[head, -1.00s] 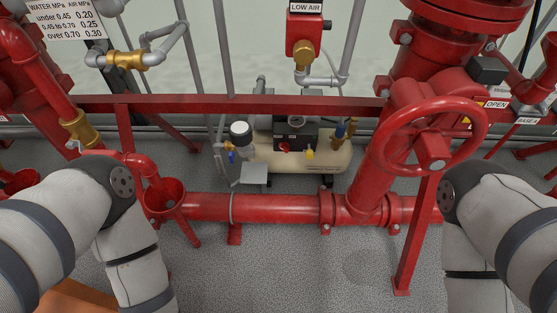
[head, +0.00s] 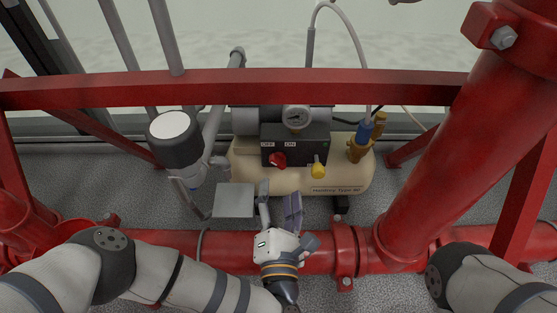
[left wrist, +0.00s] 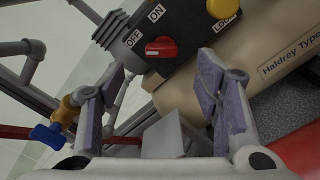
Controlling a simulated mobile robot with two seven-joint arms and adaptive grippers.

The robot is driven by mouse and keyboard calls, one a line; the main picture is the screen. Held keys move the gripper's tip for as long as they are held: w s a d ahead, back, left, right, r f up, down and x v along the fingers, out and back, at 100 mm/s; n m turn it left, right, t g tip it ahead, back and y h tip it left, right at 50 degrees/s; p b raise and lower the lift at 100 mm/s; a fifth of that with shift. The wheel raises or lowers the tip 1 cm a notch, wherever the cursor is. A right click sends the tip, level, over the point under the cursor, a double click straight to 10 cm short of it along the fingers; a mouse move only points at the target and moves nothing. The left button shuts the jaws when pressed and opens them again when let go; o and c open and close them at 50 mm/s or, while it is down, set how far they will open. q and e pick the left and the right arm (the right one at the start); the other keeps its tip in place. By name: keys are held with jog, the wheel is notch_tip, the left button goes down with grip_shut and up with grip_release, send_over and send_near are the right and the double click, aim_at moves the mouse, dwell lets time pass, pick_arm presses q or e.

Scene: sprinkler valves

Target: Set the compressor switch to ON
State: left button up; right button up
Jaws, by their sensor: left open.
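The compressor (head: 330,180) is a beige tank behind the red floor pipe. On it sits a black control box (head: 310,147) with OFF and ON labels. Its red rotary switch (head: 278,160) also shows in the left wrist view (left wrist: 160,47), below the labels, its pale mark on the left, toward OFF. My left gripper (head: 279,205) is open and empty, in front of and below the switch, apart from it. In the left wrist view its purple-padded fingers (left wrist: 160,95) are spread below the switch. My right gripper is out of view; only that arm's link shows.
A yellow knob (head: 318,171) sits right of the switch, with a gauge (head: 296,117) above. A red rail (head: 230,88) crosses above the compressor. The red floor pipe (head: 160,238) lies in front. A grey plate (head: 234,200) and a white-topped cylinder (head: 174,138) stand left.

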aim_at(278, 165)
pick_arm(q)
jog(key=w+b, duration=0.2)
jog(key=w, duration=0.5)
jog(key=shift+w+f, duration=0.2)
jog(key=shift+w+r+b, duration=0.1)
jog(key=shift+w+b, duration=0.2)
jog(key=shift+w, duration=0.15)
jog(key=c, duration=1.2)
